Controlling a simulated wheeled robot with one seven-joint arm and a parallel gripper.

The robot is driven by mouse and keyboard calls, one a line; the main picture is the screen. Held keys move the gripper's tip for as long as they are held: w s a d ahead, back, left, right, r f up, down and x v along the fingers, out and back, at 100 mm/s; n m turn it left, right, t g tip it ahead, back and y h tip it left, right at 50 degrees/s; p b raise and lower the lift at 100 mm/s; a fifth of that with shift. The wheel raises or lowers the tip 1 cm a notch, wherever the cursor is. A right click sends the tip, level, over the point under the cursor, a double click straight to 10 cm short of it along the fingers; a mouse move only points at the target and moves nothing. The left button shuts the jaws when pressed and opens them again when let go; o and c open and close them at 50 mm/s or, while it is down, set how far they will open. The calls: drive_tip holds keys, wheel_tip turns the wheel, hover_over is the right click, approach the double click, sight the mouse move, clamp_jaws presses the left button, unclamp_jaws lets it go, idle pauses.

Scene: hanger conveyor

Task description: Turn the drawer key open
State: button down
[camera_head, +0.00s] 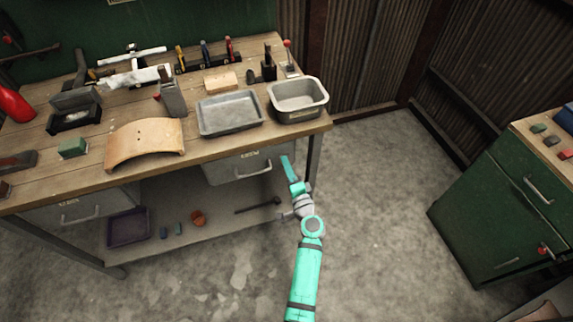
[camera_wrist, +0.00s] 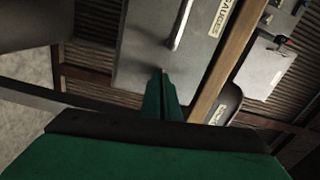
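A grey drawer (camera_head: 246,166) with a label and a bar handle hangs under the right part of the workbench. In the wrist view, the drawer front (camera_wrist: 140,50) carries a label (camera_wrist: 220,18) reading "GAUGES". My teal gripper (camera_head: 287,163) is by the drawer's right end, below the bench edge. In the wrist view, its dark green fingers (camera_wrist: 163,85) lie together in front of the drawer front. No key shows clearly at the fingertips; the fingers hide part of the front. A small red item (camera_head: 544,250) sits on the green cabinet's front; it is too small to identify.
The wooden workbench (camera_head: 190,150) holds a shallow metal tray (camera_head: 229,114), a deeper bin (camera_head: 298,97) and a curved wooden piece (camera_head: 146,140). A second drawer (camera_head: 80,208) is at the left. The green cabinet (camera_head: 490,200) stands at right. The floor between is clear.

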drive_tip(key=shift+m, duration=0.9)
drive_tip(key=c, duration=2)
unclamp_jaws()
drive_tip(key=shift+f, duration=0.1)
drive_tip(key=v, duration=1.1)
drive_tip(key=shift+w, duration=0.1)
